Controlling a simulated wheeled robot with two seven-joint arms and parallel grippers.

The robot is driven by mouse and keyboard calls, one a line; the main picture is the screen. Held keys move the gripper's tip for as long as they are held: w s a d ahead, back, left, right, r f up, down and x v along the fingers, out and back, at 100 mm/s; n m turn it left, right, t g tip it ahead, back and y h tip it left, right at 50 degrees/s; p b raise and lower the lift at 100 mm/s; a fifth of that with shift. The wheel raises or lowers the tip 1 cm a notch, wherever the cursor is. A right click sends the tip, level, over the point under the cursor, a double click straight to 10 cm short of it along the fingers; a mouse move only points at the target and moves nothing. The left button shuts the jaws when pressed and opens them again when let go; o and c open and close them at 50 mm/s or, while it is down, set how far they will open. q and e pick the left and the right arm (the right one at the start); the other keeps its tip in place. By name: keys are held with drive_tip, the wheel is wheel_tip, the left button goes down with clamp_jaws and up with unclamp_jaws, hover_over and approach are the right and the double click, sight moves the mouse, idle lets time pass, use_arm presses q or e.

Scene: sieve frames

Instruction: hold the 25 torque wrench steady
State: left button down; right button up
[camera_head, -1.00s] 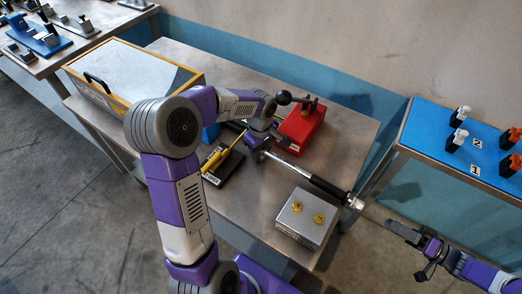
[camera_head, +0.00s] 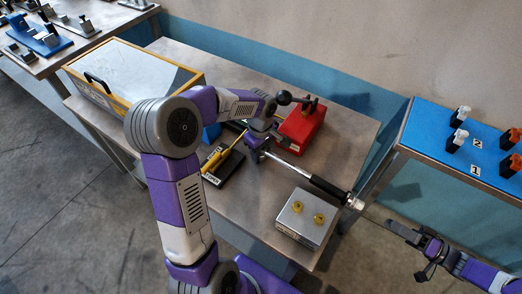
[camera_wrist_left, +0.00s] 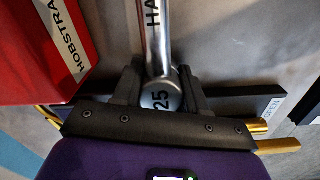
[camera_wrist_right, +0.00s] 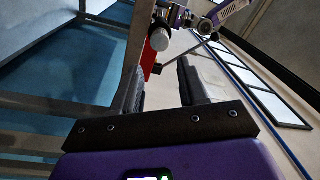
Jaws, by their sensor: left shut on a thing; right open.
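The 25 torque wrench (camera_head: 330,188) is a chrome bar with a black grip section and a bright metal end. Its round head, marked 25, shows in the left wrist view (camera_wrist_left: 160,98). My left gripper (camera_head: 256,146) is shut on this head, one finger on each side. The wrench reaches from there to the right across the table, its far end near the table's right edge. My right gripper (camera_head: 408,232) is open and empty, right of the wrench's far end and apart from it. Its two fingers show spread in the right wrist view (camera_wrist_right: 162,88).
A grey box with two brass knobs (camera_head: 291,224) stands below the wrench. A red box (camera_head: 302,128) is behind my left gripper. A black block with yellow-handled tool (camera_head: 226,166) lies left. A blue-topped bench (camera_head: 440,130) stands right, across a gap.

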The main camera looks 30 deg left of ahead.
sight(360, 205)
idle(0.4)
drive_tip(key=o, duration=0.3)
drive_tip(key=a+m, duration=0.4)
drive_tip(key=m, duration=0.6)
drive_tip(key=a+r+m+g, duration=0.1)
drive_tip(key=a+m, duration=0.3)
drive_tip(key=m, duration=0.7)
drive_tip(key=a+m+h, duration=0.1)
drive_tip(key=a+m, duration=0.3)
drive_tip(key=m, duration=0.6)
drive_tip(key=shift+w+r+g, duration=0.1)
drive_tip(key=shift+r+g, duration=0.05)
drive_tip(key=shift+g, duration=0.15)
